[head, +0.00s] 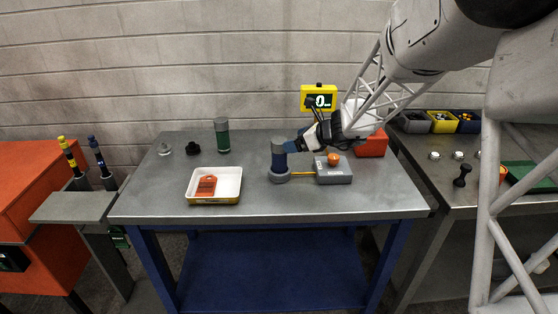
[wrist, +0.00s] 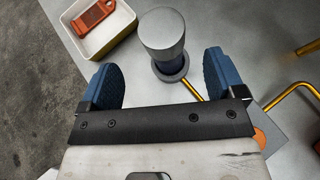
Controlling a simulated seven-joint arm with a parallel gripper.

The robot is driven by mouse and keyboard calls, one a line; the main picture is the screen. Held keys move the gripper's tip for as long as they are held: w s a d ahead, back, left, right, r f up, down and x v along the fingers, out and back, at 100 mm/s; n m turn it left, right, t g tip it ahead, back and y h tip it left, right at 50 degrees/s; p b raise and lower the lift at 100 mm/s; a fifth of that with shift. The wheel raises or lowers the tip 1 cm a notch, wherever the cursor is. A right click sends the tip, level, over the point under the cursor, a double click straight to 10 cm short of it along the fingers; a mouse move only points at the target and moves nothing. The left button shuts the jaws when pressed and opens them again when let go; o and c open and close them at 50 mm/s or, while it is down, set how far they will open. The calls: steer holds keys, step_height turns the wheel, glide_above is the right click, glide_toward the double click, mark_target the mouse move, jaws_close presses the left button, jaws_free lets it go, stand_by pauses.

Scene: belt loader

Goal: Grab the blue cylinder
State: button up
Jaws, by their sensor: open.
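The blue cylinder (head: 278,160) stands upright in a grey round base on the grey table, with a dark grey top. In the wrist view the cylinder (wrist: 163,32) shows its grey top beyond and between the two blue fingers. My gripper (head: 293,146) is open, at the right side of the cylinder's upper part in the head view. In the wrist view my gripper (wrist: 160,75) has its fingers spread wide with nothing between their pads. Whether a finger touches the cylinder cannot be told.
A white tray (head: 225,197) with an orange part (head: 206,186) lies left of the cylinder. A green cylinder (head: 222,135) stands behind left. A grey box (head: 334,174) with an orange button, joined by a yellow rod, is to the right. The table's front left is clear.

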mark_target(279, 144)
steer(key=shift+w+a, duration=0.1)
stand_by(0.3)
steer(key=shift+x, duration=1.2)
steer(key=shift+f, duration=0.1)
steer(key=shift+x, duration=2.5)
steer(key=shift+w, duration=0.1)
jaws_close()
